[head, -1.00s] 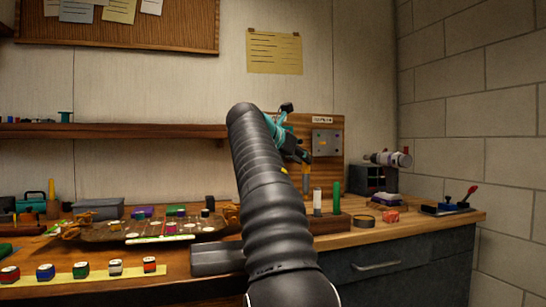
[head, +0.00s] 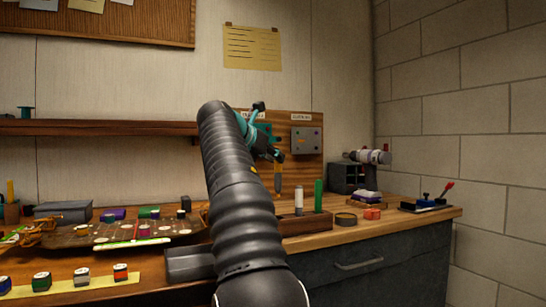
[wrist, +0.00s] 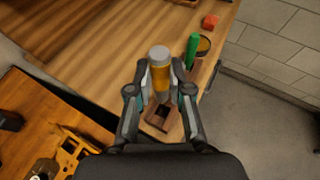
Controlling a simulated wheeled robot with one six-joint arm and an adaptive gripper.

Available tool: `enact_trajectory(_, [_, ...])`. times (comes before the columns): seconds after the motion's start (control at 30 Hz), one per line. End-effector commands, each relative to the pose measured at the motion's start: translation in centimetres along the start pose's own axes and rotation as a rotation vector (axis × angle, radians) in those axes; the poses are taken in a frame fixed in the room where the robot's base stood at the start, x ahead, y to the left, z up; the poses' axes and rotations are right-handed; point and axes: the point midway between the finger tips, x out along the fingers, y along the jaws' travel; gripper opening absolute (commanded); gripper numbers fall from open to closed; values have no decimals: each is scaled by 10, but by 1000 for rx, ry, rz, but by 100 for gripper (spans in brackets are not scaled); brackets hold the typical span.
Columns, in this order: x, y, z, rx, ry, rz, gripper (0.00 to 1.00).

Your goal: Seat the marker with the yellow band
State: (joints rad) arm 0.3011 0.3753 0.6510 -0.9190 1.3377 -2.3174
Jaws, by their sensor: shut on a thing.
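My gripper (wrist: 161,82) is shut on an upright marker (wrist: 160,58) with a pale grey upper end and a yellow-amber band between the fingers. In the head view the marker's yellow part (head: 278,180) hangs below my gripper (head: 273,156), left of the standing cylinders. A wooden rack (head: 312,224) stands on the bench; in the wrist view its near end (wrist: 152,121) shows a dark opening just below the held marker. The marker's lower end is partly hidden, and I cannot tell whether it touches the rack.
A green marker (head: 318,195) and a white-topped one (head: 299,199) stand at the rack. A dark ring (head: 346,219) and a red block (head: 372,214) lie to the right. A tool board (head: 300,165) rises behind. The bench front edge is close by.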

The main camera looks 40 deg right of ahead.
Motion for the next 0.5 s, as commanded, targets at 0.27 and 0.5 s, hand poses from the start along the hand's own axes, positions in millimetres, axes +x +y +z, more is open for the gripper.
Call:
enact_trajectory(0.27, [10,0,-24,0,-1,1,0])
enact_trajectory(0.5, [17,0,-40,-1,0,0,0])
